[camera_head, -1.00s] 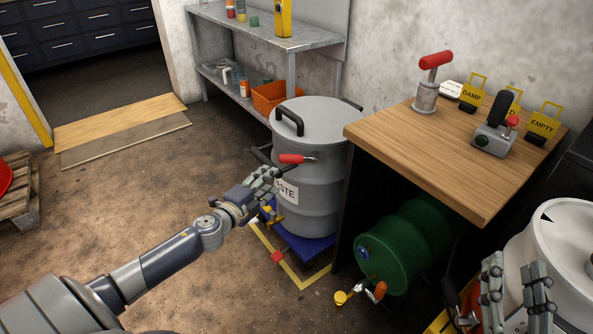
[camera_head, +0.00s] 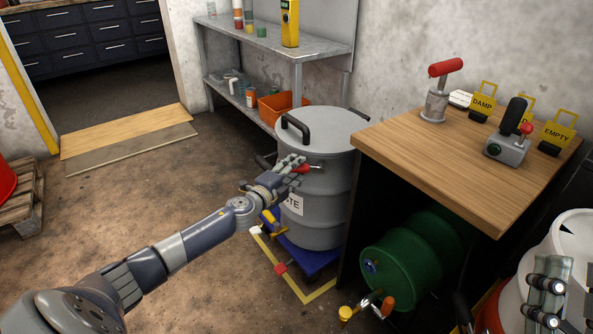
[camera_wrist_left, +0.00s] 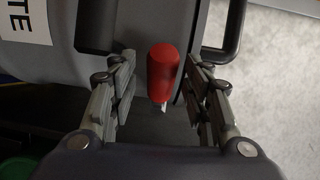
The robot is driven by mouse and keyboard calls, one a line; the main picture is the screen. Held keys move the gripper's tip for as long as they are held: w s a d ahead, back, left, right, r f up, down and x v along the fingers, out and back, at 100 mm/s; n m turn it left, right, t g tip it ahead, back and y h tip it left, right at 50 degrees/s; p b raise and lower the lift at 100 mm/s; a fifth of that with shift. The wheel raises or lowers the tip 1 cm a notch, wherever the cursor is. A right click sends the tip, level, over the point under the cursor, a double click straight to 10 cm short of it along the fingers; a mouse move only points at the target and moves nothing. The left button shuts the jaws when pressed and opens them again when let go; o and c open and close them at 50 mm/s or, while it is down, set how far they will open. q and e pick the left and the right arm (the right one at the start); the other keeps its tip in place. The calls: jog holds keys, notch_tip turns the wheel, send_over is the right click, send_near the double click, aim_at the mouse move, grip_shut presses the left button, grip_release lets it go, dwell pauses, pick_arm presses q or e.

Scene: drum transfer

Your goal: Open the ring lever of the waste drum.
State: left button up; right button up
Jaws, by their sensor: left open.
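The grey waste drum (camera_head: 325,213) stands upright with its lid on and a black handle on top. Its ring lever has a red grip (camera_head: 308,168) at the drum's upper front side. My left gripper (camera_head: 295,164) is at the lever and hides part of it. In the left wrist view the red grip (camera_wrist_left: 162,72) lies between the two open fingers, with a gap on each side. The white label (camera_wrist_left: 29,20) shows at the upper left there. My right gripper (camera_head: 546,292) is at the lower right, beside a white drum; its finger gap is unclear.
A wooden-topped table (camera_head: 450,160) stands right of the drum, with a red-handled tool, a grey device and yellow signs on it. A green drum (camera_head: 405,262) lies under it. A metal shelf (camera_head: 275,38) stands behind.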

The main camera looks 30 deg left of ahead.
pick_arm(q)
jog(key=shift+w, duration=0.65)
pick_arm(e)
jog(key=shift+s+d+r+t+y, duration=0.1)
jog(key=shift+s+r+t+y, duration=0.3)
jog(key=shift+s+r, duration=0.15)
pick_arm(q)
grip_shut()
pick_arm(e)
jog(key=shift+w, duration=0.1)
